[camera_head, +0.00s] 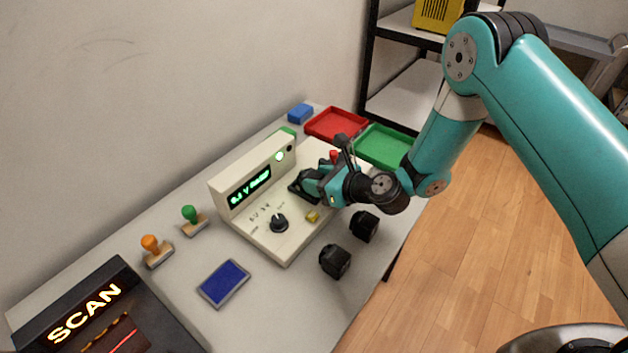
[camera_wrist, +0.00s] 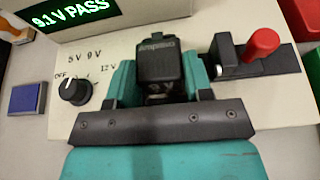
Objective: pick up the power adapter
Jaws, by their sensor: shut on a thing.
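My gripper (camera_head: 306,187) is over the right part of a beige tester (camera_head: 262,240). In the wrist view, my gripper (camera_wrist: 160,85) is shut on a black power adapter (camera_wrist: 160,58), with a teal finger on each side. The adapter is upright at the tester panel; whether it is plugged in or just above it is hidden. The tester display (camera_wrist: 72,12) reads "9.1 V PASS" in green. Two other black power adapters, one (camera_head: 364,225) farther and one (camera_head: 335,261) nearer, lie on the table in front of the tester.
A red-handled lever (camera_wrist: 262,45) stands right of the held adapter, and a dial (camera_wrist: 75,91) left. A red tray (camera_head: 337,124) and green tray (camera_head: 385,147) lie behind. Two stamps (camera_head: 157,252) (camera_head: 194,221), a blue pad (camera_head: 223,283) and a SCAN unit (camera_head: 95,310) are left.

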